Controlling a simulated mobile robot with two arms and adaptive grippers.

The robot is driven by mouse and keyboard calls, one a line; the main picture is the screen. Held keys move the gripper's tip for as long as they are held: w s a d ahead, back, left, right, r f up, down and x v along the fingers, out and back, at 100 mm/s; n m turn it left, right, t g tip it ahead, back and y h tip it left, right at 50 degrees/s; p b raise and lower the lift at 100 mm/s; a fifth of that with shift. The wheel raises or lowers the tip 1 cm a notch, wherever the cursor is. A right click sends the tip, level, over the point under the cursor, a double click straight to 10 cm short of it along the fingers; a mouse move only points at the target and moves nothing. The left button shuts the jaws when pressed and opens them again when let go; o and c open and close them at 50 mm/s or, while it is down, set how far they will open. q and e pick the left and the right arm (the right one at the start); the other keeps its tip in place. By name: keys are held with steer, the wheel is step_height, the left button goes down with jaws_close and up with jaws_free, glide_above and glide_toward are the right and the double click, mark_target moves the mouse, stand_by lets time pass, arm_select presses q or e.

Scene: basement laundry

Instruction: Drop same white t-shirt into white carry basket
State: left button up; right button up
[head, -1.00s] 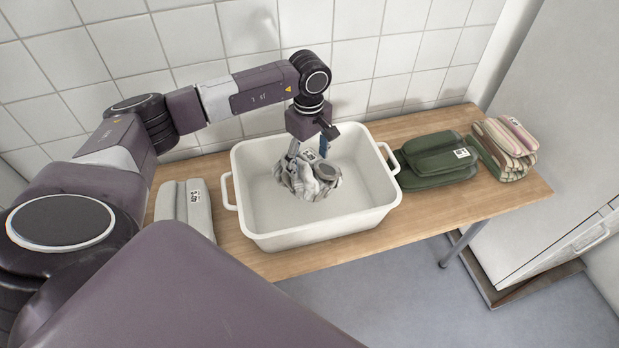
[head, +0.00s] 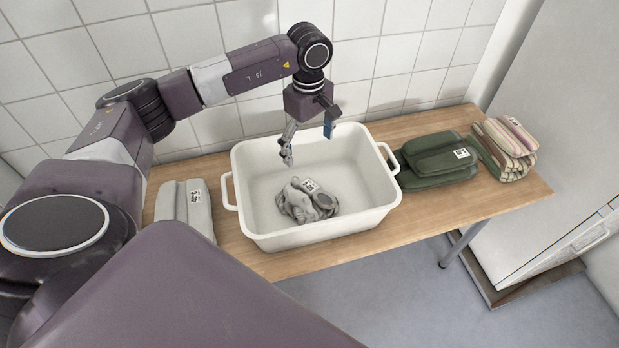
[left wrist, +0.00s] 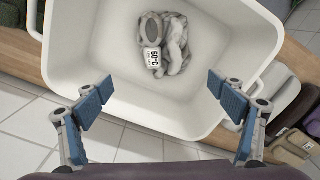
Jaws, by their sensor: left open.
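The white t-shirt (head: 308,200) looks light grey and lies crumpled on the floor of the white carry basket (head: 247,222), with a printed white tag on it. It also shows in the left wrist view (left wrist: 172,45), inside the basket (left wrist: 75,80). My left gripper (head: 308,145) is open and empty above the basket, apart from the shirt. Its two blue-padded fingers are spread wide in the left wrist view (left wrist: 160,92). My right gripper is not in view.
The basket stands on a wooden table (head: 375,238) against a tiled wall. A folded light grey garment (head: 185,208) lies to its left. Folded dark green cloth (head: 437,160) and a striped stack (head: 505,148) lie to its right. A pale cabinet (head: 560,130) stands at the right.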

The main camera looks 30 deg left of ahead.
arm_select(q)
step_height(320, 180, up, 7)
steer(key=shift+f, duration=0.2)
steer(key=shift+s+f, duration=0.1)
stand_by(0.4)
